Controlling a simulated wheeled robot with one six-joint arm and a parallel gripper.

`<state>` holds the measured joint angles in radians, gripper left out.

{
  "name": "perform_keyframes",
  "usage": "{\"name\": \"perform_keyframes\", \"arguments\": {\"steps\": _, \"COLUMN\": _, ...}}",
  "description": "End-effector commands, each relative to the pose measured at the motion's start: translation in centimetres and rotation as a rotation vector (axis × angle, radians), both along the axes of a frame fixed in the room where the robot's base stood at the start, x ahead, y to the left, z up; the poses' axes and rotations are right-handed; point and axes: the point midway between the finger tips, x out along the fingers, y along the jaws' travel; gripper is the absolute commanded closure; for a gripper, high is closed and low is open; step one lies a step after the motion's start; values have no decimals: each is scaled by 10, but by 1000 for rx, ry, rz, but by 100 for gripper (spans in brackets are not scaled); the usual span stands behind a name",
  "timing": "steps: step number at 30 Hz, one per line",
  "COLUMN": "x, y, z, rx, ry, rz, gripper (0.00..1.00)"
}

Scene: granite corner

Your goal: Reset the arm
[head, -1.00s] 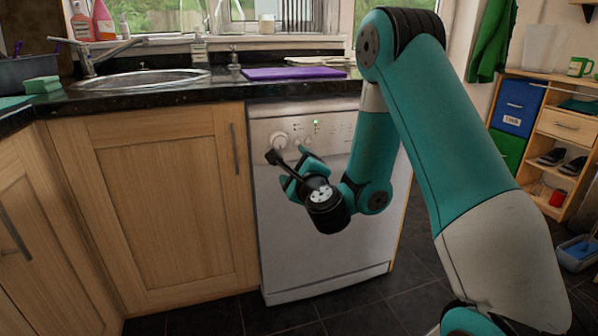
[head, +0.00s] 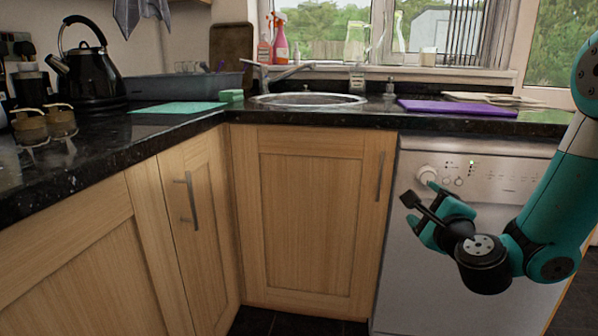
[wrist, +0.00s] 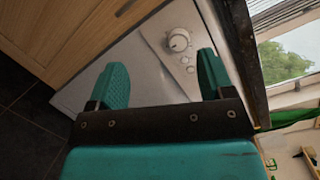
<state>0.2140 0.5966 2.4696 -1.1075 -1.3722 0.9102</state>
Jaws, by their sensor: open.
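My gripper (head: 432,215) is in front of the white dishwasher (head: 410,285) at the right of the head view, below the worktop edge. In the wrist view its two teal fingers (wrist: 160,82) stand wide apart with nothing between them. The dishwasher's front and its round dial (wrist: 178,40) show beyond the fingers. My arm is bent, with its upper part cut off by the right edge of the head view.
The black granite worktop (head: 330,116) runs along the back and left. On it are a kettle (head: 92,75), a jar rack (head: 45,125), a green mat (head: 178,108) and a purple board (head: 456,108). The sink (head: 308,99) lies at the back. Wooden cupboards (head: 310,215) stand below.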

Motion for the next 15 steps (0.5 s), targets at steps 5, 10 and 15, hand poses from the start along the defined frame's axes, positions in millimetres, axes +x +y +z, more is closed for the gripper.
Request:
{"name": "perform_keyframes", "arguments": {"steps": 5, "x": -29, "y": 106, "z": 30, "rx": -379, "ry": 33, "rz": 477, "gripper": 26}}
{"name": "perform_keyframes", "arguments": {"steps": 10, "x": -96, "y": 175, "z": 31, "rx": -798, "ry": 56, "rz": 919, "gripper": 26}}
{"name": "perform_keyframes", "arguments": {"steps": 15, "x": -174, "y": 194, "z": 21, "rx": -1192, "ry": 77, "rz": 1309, "gripper": 26}}
